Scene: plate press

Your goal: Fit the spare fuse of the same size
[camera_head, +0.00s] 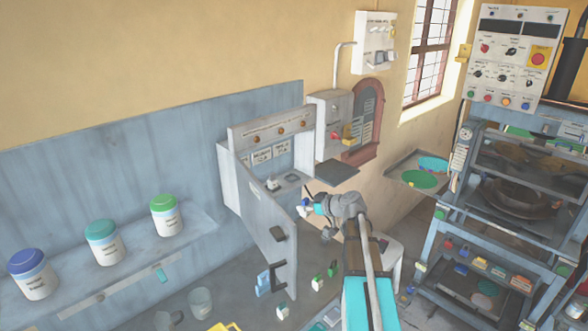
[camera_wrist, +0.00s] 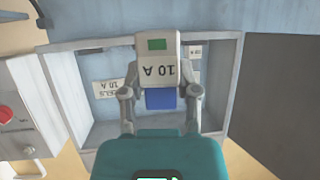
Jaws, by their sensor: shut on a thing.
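My gripper (camera_wrist: 160,97) is shut on a pale fuse (camera_wrist: 158,50) marked 10 A, with a green square and a blue part between the fingers. The marking reads upside down in the wrist view. The open fuse box (camera_wrist: 222,85) lies beyond the held fuse, which hides its middle; a label reading 10 A shows at its left. In the head view my gripper (camera_head: 309,208) is in front of the fuse box (camera_head: 246,130), right of its open door (camera_head: 262,215). A small pale part sits inside the box.
Small fuse-like pieces (camera_head: 318,283) stand on the bench below the box door. Three lidded jars (camera_head: 103,243) stand on the left shelf. A switch box (camera_head: 331,122) with a red handle adjoins the fuse box. A rack and control panel (camera_head: 513,55) stand at the right.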

